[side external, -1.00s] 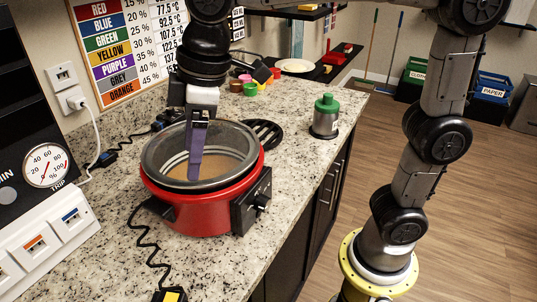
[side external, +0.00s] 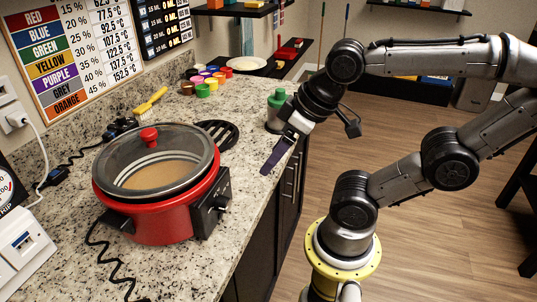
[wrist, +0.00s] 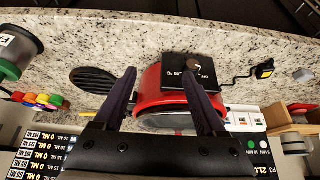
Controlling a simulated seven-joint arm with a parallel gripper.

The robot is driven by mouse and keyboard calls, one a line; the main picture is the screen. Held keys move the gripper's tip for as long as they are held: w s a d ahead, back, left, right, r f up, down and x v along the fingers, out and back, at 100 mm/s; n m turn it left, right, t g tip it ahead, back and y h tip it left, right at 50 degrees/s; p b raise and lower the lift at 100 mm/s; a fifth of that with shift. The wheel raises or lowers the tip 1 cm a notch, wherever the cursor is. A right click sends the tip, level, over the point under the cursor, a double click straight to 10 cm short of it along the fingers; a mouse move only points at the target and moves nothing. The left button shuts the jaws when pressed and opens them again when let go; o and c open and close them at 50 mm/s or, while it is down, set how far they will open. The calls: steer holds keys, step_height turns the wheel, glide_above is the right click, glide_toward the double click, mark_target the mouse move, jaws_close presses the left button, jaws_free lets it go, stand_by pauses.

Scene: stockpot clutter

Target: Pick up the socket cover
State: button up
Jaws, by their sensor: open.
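I cannot pick out a loose socket cover with certainty. A white wall socket plate (side external: 5,90) shows at the left edge of the side view, with a white plug (side external: 14,119) and cable below it. My gripper (side external: 266,170) is at the right, by the counter's front edge, far from that plate. Its dark purple fingers point down and left. In the wrist view my gripper (wrist: 159,70) has its two fingers wide apart, with nothing held between them. The red pot shows beyond the fingers there.
A red pot (side external: 155,225) with a glass lid stands on the granite counter (side external: 240,205). A black slotted oval (side external: 220,134), a green-topped container (side external: 277,112), a yellow brush (side external: 151,101) and several small coloured pots lie further back. The counter between pot and gripper is clear.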

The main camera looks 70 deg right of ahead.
steer(key=shift+o, duration=0.6)
